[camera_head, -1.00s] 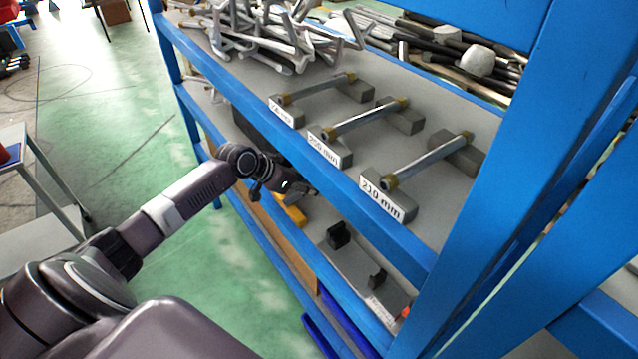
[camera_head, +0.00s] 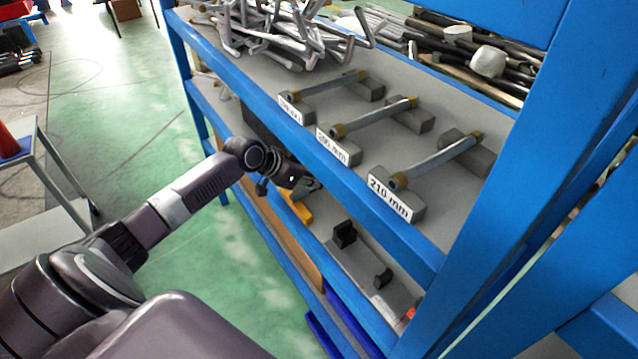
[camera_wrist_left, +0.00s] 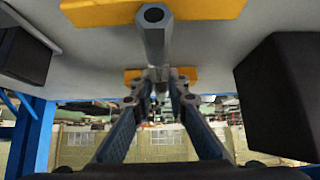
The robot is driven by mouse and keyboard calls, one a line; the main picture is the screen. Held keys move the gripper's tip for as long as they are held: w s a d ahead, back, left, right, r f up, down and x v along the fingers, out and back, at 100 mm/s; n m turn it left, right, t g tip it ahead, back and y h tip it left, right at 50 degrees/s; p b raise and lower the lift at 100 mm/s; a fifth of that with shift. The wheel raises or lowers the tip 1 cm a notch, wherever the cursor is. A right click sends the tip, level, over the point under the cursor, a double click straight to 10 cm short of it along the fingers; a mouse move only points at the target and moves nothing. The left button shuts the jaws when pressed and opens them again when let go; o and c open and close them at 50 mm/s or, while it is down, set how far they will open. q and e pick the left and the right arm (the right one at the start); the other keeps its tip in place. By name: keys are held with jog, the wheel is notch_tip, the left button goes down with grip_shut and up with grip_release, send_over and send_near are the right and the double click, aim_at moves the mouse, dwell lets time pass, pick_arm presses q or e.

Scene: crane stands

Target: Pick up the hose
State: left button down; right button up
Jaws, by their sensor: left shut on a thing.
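My left gripper (camera_head: 308,187) reaches into the lower level of the blue rack, below the upper shelf. In the left wrist view, my left gripper (camera_wrist_left: 156,88) is shut on a grey hose (camera_wrist_left: 155,48) with a hexagonal, hollow end. The hose lies along the view between two yellow supports; the nearer yellow support (camera_wrist_left: 215,8) is at the top edge. I cannot tell whether the hose touches them. On the upper shelf, three grey hoses with brass ends rest on grey blocks, the nearest hose (camera_head: 435,162) behind a 210 mm label. My right gripper is not in view.
The blue rack's front upright (camera_head: 520,180) stands at the right. Bent grey pipes (camera_head: 285,35) are piled at the back of the upper shelf (camera_head: 375,155). Dark blocks (camera_head: 344,235) sit on the lower shelf. A dark block (camera_wrist_left: 280,95) flanks the gripper. Green floor is open at left.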

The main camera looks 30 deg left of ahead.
pick_arm(q)
jog(key=shift+w+r, duration=0.1)
jog(key=shift+r, duration=0.4)
jog(key=shift+s+a+r+b, duration=0.1)
jog(key=shift+s+r+b, duration=0.1)
jog(key=shift+r+b, duration=0.25)
jog(key=shift+s+a+r+b, duration=0.1)
jog(key=shift+s+r+b, duration=0.05)
jog(key=shift+r+b, duration=0.2)
jog(key=s+a+b, duration=0.1)
jog(key=s+a, duration=0.2)
jog(key=s, duration=0.5)
jog(key=s+a+b, duration=0.1)
jog(key=s+a, duration=0.2)
jog(key=s, duration=0.5)
jog(key=shift+a+r, duration=0.2)
jog(key=shift+a, duration=0.05)
